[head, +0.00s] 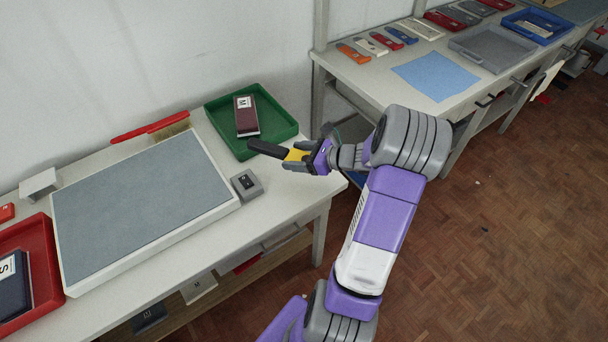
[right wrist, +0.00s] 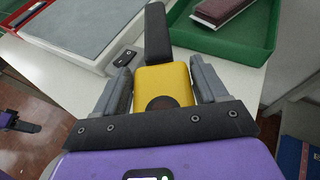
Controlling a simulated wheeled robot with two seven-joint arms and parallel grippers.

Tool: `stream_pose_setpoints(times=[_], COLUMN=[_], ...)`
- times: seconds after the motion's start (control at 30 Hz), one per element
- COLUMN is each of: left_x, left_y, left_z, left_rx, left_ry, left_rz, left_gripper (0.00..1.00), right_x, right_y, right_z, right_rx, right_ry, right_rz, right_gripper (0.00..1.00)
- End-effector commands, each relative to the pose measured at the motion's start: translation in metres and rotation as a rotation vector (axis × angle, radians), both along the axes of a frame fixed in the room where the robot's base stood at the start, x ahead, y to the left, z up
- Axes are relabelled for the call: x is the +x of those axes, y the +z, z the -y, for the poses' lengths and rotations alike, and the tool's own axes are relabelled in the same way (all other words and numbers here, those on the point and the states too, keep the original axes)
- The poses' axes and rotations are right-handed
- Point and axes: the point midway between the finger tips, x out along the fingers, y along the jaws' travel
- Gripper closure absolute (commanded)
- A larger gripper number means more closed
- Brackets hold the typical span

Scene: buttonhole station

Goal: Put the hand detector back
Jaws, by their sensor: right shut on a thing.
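The hand detector (head: 270,149) has a yellow body and a black paddle. My right gripper (head: 308,156) is shut on its yellow body and holds it above the right end of the near table, by the front of the green tray. In the right wrist view the yellow body (right wrist: 163,88) sits between the two grey fingers (right wrist: 163,86), with the black paddle pointing away. A small grey block with a dark top (head: 246,184) stands on the table, left of and below the detector; I cannot tell whether it is the detector's holder.
A green tray (head: 288,132) holds a dark red item (head: 246,116). A large grey-topped board (head: 140,205) fills the table's middle, with a red-handled brush (head: 150,127) behind. A red tray (head: 46,250) is at left. A second table (head: 365,72) stands at upper right.

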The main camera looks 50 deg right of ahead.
Motion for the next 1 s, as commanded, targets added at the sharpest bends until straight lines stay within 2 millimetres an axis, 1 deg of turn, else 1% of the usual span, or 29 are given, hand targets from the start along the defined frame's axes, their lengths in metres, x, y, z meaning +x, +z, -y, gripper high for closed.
stream_pose_setpoints(times=[0.03, 0.1, 0.2, 0.27, 0.37, 0.43, 0.53, 0.6, 0.77, 0.9, 1.0], left_x=[0.0, 0.0, 0.0, 0.0, 0.0, 0.0, 0.0, 0.0, 0.0, 0.0, 0.0], left_y=[-0.005, -0.008, -0.01, -0.012, -0.018, -0.024, -0.031, -0.033, -0.036, -0.045, -0.049], left_z=[0.0, 0.0, 0.0, 0.0, 0.0, 0.0, 0.0, 0.0, 0.0, 0.0, 0.0], left_rx=[0.0, 0.0, 0.0, 0.0, 0.0, 0.0, 0.0, 0.0, 0.0, 0.0, 0.0], left_ry=[0.0, 0.0, 0.0, 0.0, 0.0, 0.0, 0.0, 0.0, 0.0, 0.0, 0.0], left_rz=[0.0, 0.0, 0.0, 0.0, 0.0, 0.0, 0.0, 0.0, 0.0, 0.0, 0.0], left_gripper=[0.57, 0.57, 0.57, 0.57, 0.57, 0.57, 0.57, 0.57, 0.57, 0.57, 0.57], right_x=[-0.01, -0.021, -0.031, -0.034, -0.037, -0.037, -0.037, -0.036, -0.036, -0.036, -0.036], right_y=[0.0, 0.003, 0.007, 0.005, -0.01, -0.025, -0.043, -0.05, -0.061, -0.081, -0.092], right_z=[0.017, 0.033, 0.047, 0.051, 0.055, 0.054, 0.054, 0.054, 0.054, 0.054, 0.054], right_rx=[-0.003, -0.003, 0.0, 0.002, 0.005, 0.007, 0.007, 0.005, 0.002, 0.004, 0.004], right_ry=[-0.053, -0.108, -0.157, -0.172, -0.184, -0.184, -0.183, -0.183, -0.181, -0.181, -0.181], right_rz=[0.002, 0.004, 0.006, 0.007, 0.006, 0.004, 0.005, 0.006, 0.006, 0.005, 0.005], right_gripper=[0.66, 0.66, 0.66, 0.66, 0.66, 0.66, 0.66, 0.66, 0.66, 0.66, 0.66])
